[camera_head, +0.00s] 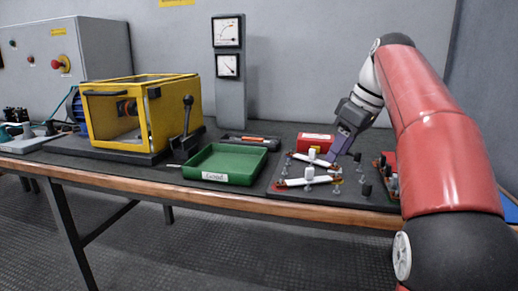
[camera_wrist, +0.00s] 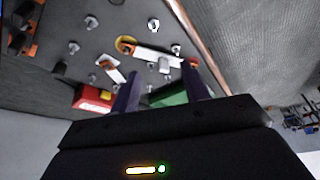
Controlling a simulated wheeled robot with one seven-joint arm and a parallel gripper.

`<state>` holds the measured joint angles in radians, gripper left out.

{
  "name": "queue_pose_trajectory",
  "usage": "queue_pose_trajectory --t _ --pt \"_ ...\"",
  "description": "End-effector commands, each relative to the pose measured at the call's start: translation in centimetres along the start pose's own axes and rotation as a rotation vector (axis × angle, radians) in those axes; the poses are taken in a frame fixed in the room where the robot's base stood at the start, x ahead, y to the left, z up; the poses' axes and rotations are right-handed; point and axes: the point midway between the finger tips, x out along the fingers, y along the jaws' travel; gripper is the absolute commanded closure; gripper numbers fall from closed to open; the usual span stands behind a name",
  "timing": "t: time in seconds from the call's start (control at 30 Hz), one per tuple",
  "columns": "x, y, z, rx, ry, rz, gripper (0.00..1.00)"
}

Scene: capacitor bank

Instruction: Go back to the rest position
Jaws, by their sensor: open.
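My gripper (camera_head: 334,156) hangs at the end of my red arm, low over the back part of the dark capacitor board (camera_head: 345,203). Its two purple-grey fingers also show in the wrist view (camera_wrist: 160,74), apart, with nothing visible held between them. On the board lie white bars with copper ends; the front one (camera_head: 297,183) and the back one (camera_head: 318,161) each have a white knob at the middle. In the wrist view a white bar (camera_wrist: 160,54) lies beyond the fingertips. The head view does not show clearly whether the fingertips touch anything.
A green labelled tray (camera_head: 217,178) looks empty, left of the board. A yellow-framed machine (camera_head: 118,138) with a black lever (camera_head: 187,117) stands further left. A meter column (camera_head: 231,91) rises behind. The wooden edge (camera_head: 150,188) runs along the front.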

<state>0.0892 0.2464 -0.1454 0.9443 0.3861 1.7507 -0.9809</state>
Motion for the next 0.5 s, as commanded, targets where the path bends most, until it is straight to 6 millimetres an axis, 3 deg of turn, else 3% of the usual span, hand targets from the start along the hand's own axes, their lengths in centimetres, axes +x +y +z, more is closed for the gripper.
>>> queue_pose_trajectory --t 0.5 --pt "-0.7 -3.4 2.1 0.181 0.007 0.054 0.54"
